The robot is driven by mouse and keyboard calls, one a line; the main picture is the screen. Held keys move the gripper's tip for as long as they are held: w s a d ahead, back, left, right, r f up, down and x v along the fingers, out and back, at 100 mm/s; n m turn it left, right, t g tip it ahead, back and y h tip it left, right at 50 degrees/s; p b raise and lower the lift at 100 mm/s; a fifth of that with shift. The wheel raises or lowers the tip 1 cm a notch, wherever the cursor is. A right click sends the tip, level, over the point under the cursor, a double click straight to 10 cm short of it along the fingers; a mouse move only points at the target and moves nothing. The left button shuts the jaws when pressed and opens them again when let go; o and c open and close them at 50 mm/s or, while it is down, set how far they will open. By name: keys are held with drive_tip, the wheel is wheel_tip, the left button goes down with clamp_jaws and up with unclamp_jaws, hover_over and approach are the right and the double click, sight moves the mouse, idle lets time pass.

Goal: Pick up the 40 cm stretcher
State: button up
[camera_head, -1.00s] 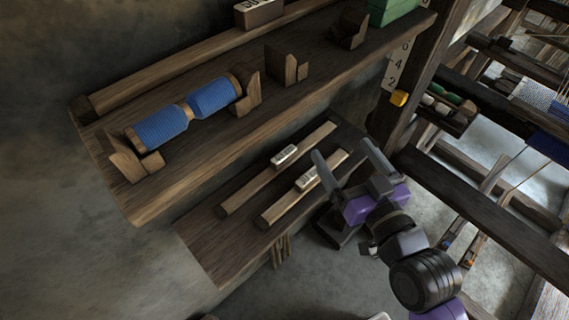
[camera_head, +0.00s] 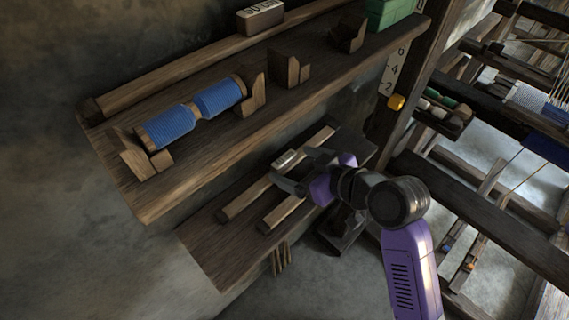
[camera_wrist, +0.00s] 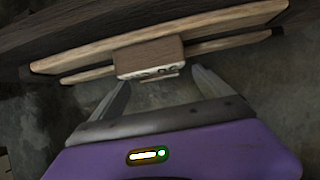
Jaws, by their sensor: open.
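Two pale wooden stretchers lie side by side on the lower shelf, each with a small label block. The back stretcher (camera_head: 245,202) looks longer, and its label block (camera_head: 284,160) shows. The front stretcher (camera_head: 281,213) is partly hidden by my gripper (camera_head: 300,169), which is open over it. I cannot read the lengths, so I cannot tell which is the 40 cm one. In the wrist view, both bars cross beyond my open fingers (camera_wrist: 163,88). A brown label block (camera_wrist: 149,57) stands just ahead, with nothing between the fingertips.
The upper shelf (camera_head: 150,206) overhangs behind, carrying a blue-wound spool (camera_head: 171,128), wooden cradles and a green box (camera_head: 390,12). A dark loom post (camera_head: 405,80) and beams stand to the right. The lower shelf's left end (camera_head: 212,255) is bare.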

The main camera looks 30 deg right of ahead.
sight(287, 160)
drive_tip(key=shift+p+x, duration=0.35)
drive_tip(key=shift+x, duration=1.95)
drive_tip(key=shift+w+d+r, duration=0.1)
drive_tip(key=shift+w+r, duration=0.05)
drive_tip(key=shift+r, duration=0.05)
drive_tip(key=c, duration=1.6)
